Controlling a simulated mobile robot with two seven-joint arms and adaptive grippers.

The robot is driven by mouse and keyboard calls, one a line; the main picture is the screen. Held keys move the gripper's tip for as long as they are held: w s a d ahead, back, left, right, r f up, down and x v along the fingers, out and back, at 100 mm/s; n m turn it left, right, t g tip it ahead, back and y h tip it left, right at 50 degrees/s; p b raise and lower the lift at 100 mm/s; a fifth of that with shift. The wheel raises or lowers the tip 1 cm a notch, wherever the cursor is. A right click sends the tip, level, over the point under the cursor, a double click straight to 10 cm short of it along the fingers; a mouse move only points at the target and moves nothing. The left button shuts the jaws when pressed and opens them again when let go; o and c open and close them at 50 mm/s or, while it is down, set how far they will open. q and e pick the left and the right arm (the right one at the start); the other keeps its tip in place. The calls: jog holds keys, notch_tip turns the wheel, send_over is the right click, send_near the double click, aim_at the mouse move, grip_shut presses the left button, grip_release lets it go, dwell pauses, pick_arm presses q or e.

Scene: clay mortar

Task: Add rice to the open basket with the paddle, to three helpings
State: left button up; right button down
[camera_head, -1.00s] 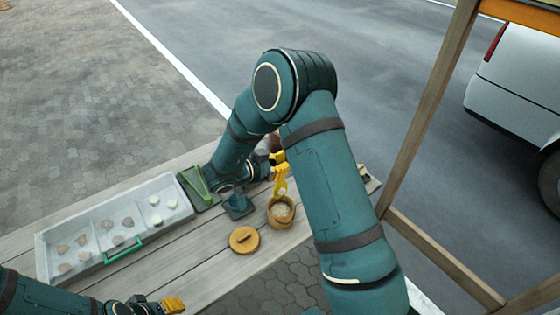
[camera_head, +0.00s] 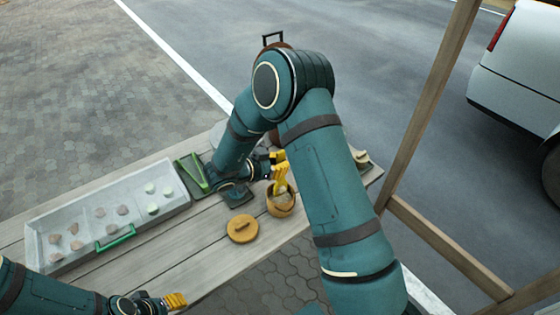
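The open basket (camera_head: 281,207) is a small round tan tub near the table's front edge, right of centre. Its round lid (camera_head: 242,229) with a bar handle lies flat on the table to its left. My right gripper (camera_head: 280,172) has yellow fingers at the basket's rim, with one yellow part reaching down over its opening. A pale piece shows in the opening below it. I cannot clearly make out the paddle or its grip, and little rice shows. My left gripper (camera_head: 175,300), with yellow fingertips, is at the lower left by the table edge; its opening is unclear.
A long pale tray (camera_head: 75,212) with pinkish and pale green pieces and a green handle lies on the left. A green frame-like item (camera_head: 193,174) is beside it. My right arm hides the table's back. A black handle (camera_head: 272,38) shows above my elbow. Wooden posts stand right.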

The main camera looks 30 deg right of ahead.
aim_at(277, 179)
jog(key=shift+f+b, duration=1.35)
jog(key=shift+f, duration=2.15)
jog(key=shift+r, duration=0.2)
notch_tip(277, 179, up, 5)
jog(key=p, duration=0.4)
jog(key=shift+r+p, duration=0.2)
jog(key=shift+p, duration=0.2)
notch_tip(277, 179, up, 8)
jog(key=p, duration=0.6)
jog(key=shift+f+p, duration=0.25)
jog(key=shift+p, duration=0.1)
jog(key=shift+f, duration=0.1)
